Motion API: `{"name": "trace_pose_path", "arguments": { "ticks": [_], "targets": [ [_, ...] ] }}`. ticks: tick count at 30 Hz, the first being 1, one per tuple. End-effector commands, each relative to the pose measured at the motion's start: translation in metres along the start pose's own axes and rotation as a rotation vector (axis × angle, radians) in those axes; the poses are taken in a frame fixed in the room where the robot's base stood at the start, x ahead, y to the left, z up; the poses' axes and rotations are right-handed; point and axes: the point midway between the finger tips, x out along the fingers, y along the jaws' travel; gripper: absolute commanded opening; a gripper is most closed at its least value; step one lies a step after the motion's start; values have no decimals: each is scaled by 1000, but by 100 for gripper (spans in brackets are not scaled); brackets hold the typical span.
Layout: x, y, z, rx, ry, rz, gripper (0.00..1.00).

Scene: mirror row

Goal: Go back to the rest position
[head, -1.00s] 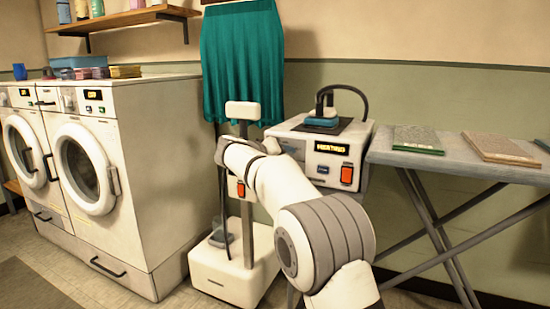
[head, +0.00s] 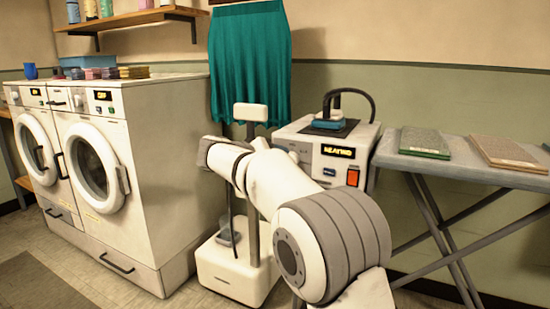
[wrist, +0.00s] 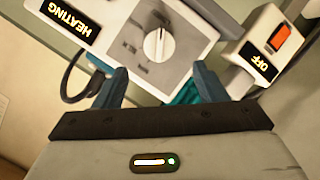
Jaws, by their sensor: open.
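My arm reaches from the bottom right into the middle of the head view, and my gripper is hidden there. In the wrist view my gripper (wrist: 162,80) is open, its two blue-grey fingers apart with nothing between them. Beyond the fingers, the wrist view shows a grey panel with a white dial (wrist: 158,45) and a lit "HEATING" display (wrist: 70,17). An orange-red switch (wrist: 279,37) beside an "OFF" display (wrist: 258,61) is at the right. I cannot tell how far the fingers are from the panel.
An iron station (head: 308,145) showing "HEATING", with an iron (head: 328,121) on top, stands behind my arm. A grey ironing board (head: 461,173) holds folded cloths at right. A white floor stand (head: 236,277) is beside my arm. Washers (head: 140,190) stand left; a teal cloth (head: 250,65) hangs behind.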

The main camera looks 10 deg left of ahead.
Motion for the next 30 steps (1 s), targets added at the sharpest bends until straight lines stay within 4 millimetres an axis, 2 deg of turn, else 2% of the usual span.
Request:
{"name": "trace_pose_path", "arguments": {
  "ticks": [6, 8, 10, 14, 18, 20, 26, 30],
  "targets": [
    [0, 1, 0, 0, -1, 0, 65],
    [0, 8, -1, -1, -9, -3, 65],
    [-2, 24, 0, -5, -34, -13, 65],
    [-5, 75, 11, -24, -127, -54, 65],
    [-17, 139, 37, -41, -257, -128, 65],
    [-24, 163, 51, -45, -311, -162, 65],
    [-62, 237, 95, -33, -469, -284, 65],
    [-97, 280, 126, -4, -562, -372, 65]
  ]
}}
